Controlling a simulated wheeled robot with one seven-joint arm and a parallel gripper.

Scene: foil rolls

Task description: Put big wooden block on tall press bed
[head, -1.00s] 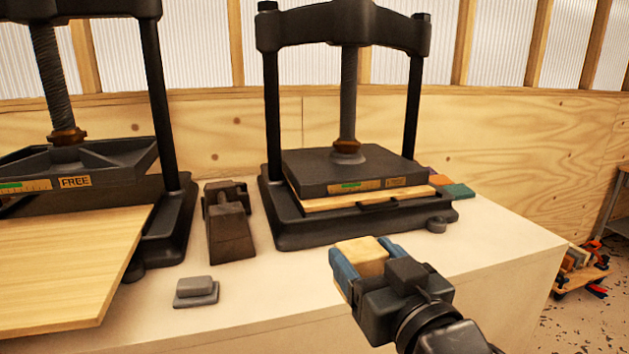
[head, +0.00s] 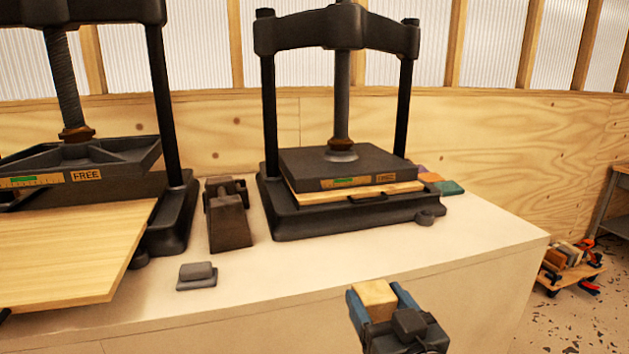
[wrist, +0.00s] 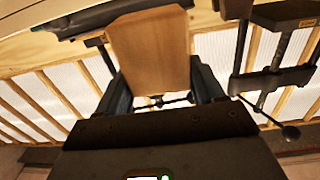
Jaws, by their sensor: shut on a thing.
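My gripper (head: 383,300) is shut on a pale wooden block (head: 375,294). In the head view it shows against the bench front, below the top edge. In the wrist view the block (wrist: 150,50) stands between the two fingers. Two black presses stand on the bench; the left one (head: 165,100) reaches out of the frame top. Its raised platen (head: 60,160) bears a FREE label. A wide wooden board (head: 70,250) sticks out of it, and its bed is mostly hidden. The right press (head: 270,120) has its platen (head: 345,165) down on a thin board (head: 355,193).
A dark brown clamp-like object (head: 228,215) stands between the presses. A small grey stepped weight (head: 196,275) lies on the bench (head: 300,275). Coloured pieces (head: 440,185) lie beside the right press. A low trolley with blocks (head: 568,265) is on the floor at right.

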